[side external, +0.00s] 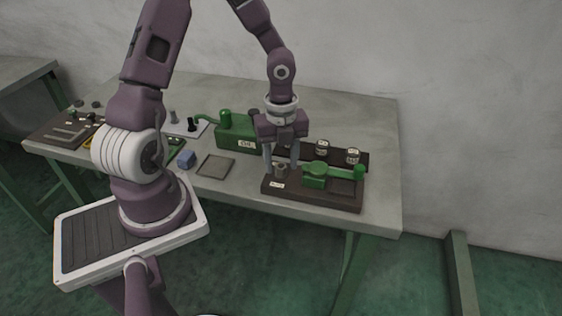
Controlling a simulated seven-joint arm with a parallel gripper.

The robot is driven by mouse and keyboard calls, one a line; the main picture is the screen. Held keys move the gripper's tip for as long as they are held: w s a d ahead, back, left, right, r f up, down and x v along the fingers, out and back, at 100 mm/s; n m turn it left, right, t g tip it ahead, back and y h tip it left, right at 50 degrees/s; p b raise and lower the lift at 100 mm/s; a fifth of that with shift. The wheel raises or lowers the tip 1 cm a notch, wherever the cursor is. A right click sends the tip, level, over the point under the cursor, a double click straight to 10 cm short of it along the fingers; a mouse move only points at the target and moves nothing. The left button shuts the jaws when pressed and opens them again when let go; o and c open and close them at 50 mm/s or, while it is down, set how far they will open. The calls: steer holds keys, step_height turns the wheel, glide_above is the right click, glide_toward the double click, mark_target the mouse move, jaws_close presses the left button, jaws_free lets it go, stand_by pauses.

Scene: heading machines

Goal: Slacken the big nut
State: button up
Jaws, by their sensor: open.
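My gripper (281,164) points down over the left end of a dark brown base board (312,196). Its two fingers are apart, one on each side of a small grey part (281,171) that looks like the big nut on a stud. Whether the fingers touch it cannot be told at this size. A green device (316,172) with a round top and an arm to the right sits on the same board, just right of the fingers. A small white label (277,185) is on the board's front left.
Behind stand a green machine (236,133) and a dark rack with two pale jars (321,147). A blue block (186,159) and a shallow grey tray (215,167) lie to the left. The table (382,180) is bare at its right end.

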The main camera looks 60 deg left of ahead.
steer(key=shift+f, duration=0.3)
jaws_close()
